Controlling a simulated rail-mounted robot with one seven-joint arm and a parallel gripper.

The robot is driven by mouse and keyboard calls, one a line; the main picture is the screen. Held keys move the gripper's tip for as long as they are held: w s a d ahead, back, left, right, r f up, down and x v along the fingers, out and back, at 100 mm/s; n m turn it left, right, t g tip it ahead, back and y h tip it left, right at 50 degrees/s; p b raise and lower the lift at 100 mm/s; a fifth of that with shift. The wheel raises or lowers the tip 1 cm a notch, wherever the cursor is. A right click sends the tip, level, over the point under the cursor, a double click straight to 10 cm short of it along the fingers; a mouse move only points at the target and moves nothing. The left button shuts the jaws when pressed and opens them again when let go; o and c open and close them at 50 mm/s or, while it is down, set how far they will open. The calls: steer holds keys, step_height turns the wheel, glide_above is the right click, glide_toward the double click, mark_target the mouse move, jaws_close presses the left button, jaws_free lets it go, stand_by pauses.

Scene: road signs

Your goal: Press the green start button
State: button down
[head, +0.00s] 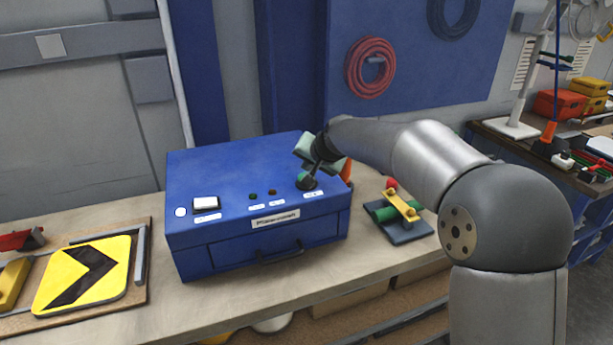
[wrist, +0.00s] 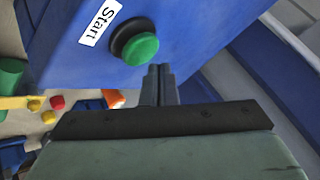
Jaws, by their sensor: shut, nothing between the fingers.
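The blue control box (head: 200,245) stands on the workbench in the head view. The green start button (wrist: 140,49) sits in a dark round collar on the box's top, beside a white "Start" label (wrist: 102,22) in the wrist view. My gripper (wrist: 158,70) is shut and empty, its fingertips next to the button's lower right edge in the picture. I cannot tell whether they touch it. In the head view my gripper (head: 308,180) is over the right end of the box top, and it mostly hides the button there.
A yellow arrow sign (head: 83,275) lies in a tray at left. A green and yellow piece (head: 400,206) stands right of the box. A red hose coil (head: 371,68) hangs behind.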

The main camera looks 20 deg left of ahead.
steer(key=shift+f, duration=0.1)
steer(key=shift+f+b, duration=0.35)
steer(key=shift+b, duration=0.05)
steer(key=shift+f+b, duration=0.5)
steer(key=shift+f, duration=0.05)
stand_by(0.7)
steer(key=shift+r, duration=0.1)
steer(key=shift+r+p, duration=0.65)
steer(key=shift+r, duration=0.2)
steer(key=shift+r, duration=0.15)
step_height(320, 180, up, 5)
steer(key=p, duration=0.3)
steer(key=shift+p, duration=0.3)
stand_by(0.4)
